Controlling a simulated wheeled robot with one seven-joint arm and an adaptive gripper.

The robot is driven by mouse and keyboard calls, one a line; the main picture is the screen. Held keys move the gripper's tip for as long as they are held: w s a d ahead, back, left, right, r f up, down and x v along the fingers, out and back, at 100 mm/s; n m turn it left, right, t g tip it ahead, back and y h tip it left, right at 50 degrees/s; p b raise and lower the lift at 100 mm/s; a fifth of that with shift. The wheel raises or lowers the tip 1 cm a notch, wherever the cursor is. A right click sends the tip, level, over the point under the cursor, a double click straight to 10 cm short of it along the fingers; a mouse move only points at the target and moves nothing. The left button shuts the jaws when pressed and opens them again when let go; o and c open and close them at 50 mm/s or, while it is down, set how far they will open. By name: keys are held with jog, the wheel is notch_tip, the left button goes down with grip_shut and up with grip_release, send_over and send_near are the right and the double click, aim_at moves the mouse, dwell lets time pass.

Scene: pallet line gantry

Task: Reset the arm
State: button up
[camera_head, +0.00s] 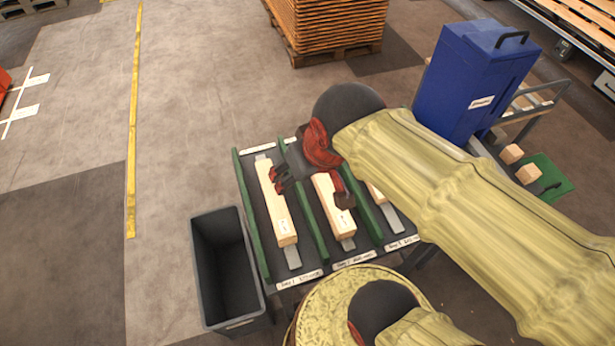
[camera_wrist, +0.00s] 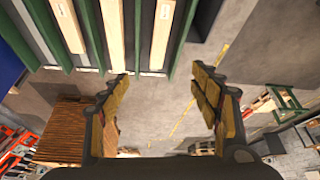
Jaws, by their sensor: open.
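My gripper (camera_head: 312,190) is open and empty over the rack of lanes in the head view. Its arm, in a yellowish cover, reaches in from the lower right. In the wrist view the two fingers (camera_wrist: 160,82) stand wide apart with nothing between them. Below are a left wooden bar (camera_head: 277,205), a middle wooden bar (camera_head: 331,208) and a right wooden bar (camera_head: 374,192), each in its own lane. My gripper and arm partly hide the middle and right bars. The wrist view shows the bars too, at its top edge.
Green dividers (camera_head: 253,220) separate the lanes. A dark grey bin (camera_head: 226,268) stands left of the rack. A blue cabinet (camera_head: 465,85) stands at the right behind my arm. Stacked wooden boards (camera_head: 325,22) sit on a pallet at the back. The floor at left is clear.

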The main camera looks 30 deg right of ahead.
jog(key=s, duration=0.2)
jog(key=shift+s+r, duration=0.25)
jog(key=shift+s, duration=0.05)
notch_tip(320, 180, down, 6)
jog(key=b, duration=0.5)
jog(key=shift+r, duration=0.25)
dwell(0.4)
